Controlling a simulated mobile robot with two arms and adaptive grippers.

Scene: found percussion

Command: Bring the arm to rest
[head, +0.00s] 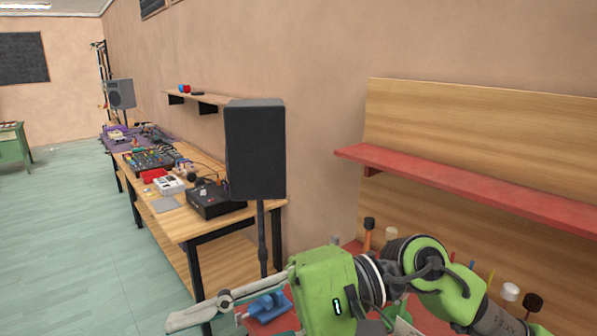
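My arm (440,280), green with black joints and pale grey rings, comes in from the lower right. It reaches left across the bottom of the head view, above a red work surface. My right gripper (222,304) is at its left end, with a pale grey finger part pointing left. The fingers are only partly in view, so I cannot tell whether they are open or shut. I see nothing clearly held. My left gripper is not in view.
A blue object (266,306) lies on the red surface just behind the gripper. Mallet-like sticks (368,235) stand behind my arm, below a red shelf (470,184). A black speaker (255,150) stands beside a wooden equipment table (178,222). The floor at left is clear.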

